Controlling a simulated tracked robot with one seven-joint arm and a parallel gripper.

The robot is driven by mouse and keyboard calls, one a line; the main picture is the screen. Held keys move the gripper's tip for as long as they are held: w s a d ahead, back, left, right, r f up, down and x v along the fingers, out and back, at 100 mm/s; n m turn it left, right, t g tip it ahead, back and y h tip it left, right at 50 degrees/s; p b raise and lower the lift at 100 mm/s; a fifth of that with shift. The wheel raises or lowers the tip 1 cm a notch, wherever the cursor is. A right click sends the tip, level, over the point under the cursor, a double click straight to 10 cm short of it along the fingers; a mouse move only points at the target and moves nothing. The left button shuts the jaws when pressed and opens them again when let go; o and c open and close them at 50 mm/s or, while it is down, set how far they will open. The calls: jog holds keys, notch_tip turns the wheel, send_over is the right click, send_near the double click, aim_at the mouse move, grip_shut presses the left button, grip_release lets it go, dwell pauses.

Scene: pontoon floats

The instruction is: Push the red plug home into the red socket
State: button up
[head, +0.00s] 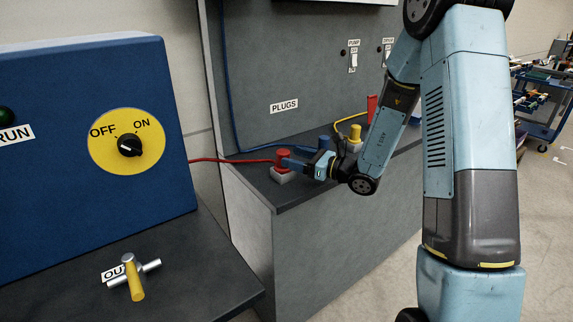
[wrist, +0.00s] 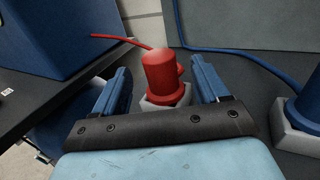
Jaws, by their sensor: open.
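The red plug (wrist: 162,76) is upright in the wrist view, with a red cable running off to the left. It sits at a light grey socket block (wrist: 153,104), whose upper part is mostly hidden, so I cannot tell how deep the plug is. In the head view the red plug (head: 283,158) stands on its grey block (head: 284,175) near the bench's left front corner. My gripper (wrist: 160,88) is open, with one blue finger on each side of the plug and gaps showing. In the head view my gripper (head: 290,164) reaches the plug from the right.
A blue plug (wrist: 309,100) in a grey block stands close on the right. A yellow plug (head: 355,133) and a red upright object (head: 372,108) are farther right. A blue cabinet (head: 90,150) with an OFF/ON knob is at left. A valve handle (head: 132,276) stands on the near-left bench.

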aim_at(283, 151)
jog(key=shift+x, duration=2.35)
jog(key=shift+d, duration=0.1)
jog(key=c, duration=1.1)
jog(key=shift+r, duration=0.15)
